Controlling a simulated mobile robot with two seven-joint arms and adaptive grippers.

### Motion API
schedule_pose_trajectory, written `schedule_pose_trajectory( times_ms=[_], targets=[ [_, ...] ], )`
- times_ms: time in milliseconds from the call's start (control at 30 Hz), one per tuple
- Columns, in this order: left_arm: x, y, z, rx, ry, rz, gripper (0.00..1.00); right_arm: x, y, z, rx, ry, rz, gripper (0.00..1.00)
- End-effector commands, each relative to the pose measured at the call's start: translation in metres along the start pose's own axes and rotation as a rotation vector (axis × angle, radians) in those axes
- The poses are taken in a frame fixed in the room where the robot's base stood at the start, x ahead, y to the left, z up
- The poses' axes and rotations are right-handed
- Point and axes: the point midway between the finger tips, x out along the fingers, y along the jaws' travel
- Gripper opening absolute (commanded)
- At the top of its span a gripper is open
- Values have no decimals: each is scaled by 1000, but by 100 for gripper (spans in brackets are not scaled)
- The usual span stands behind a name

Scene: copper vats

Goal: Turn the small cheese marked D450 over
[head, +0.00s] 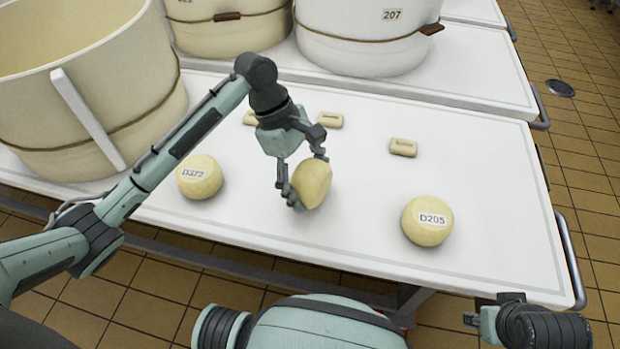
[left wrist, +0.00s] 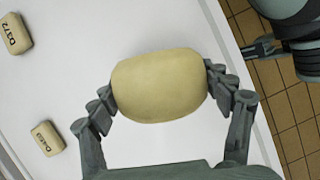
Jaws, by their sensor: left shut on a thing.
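My left gripper (head: 305,180) is shut on a plain pale yellow round cheese (head: 312,184), which it holds tilted on edge at or just above the white table; contact is unclear. The left wrist view shows the cheese (left wrist: 160,85) between the two fingers (left wrist: 160,95). No label shows on its visible faces, so I cannot read D450. A round cheese marked D372 (head: 200,177) lies to the left, and one marked D205 (head: 428,220) to the right. My right gripper (head: 474,320) is at the lower right, beyond the table's front edge; its finger opening is unclear.
Small labelled blocks stand behind: one (head: 403,147) at the right, one (head: 330,120) in the middle, another partly hidden by my arm. Large vats, one marked 207 (head: 368,38), stand at the back and left. The white table (head: 490,190) has bare room at the right.

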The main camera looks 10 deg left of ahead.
Motion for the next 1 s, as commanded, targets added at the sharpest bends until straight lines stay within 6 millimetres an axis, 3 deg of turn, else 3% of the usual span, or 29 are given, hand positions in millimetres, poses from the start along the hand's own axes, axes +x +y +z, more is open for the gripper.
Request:
schedule_pose_trajectory(
  times_ms=[1000],
  targets=[
    [12,0,-5,1,-1,1,33,-6,1,-2,0,0,0,40]
  ],
)
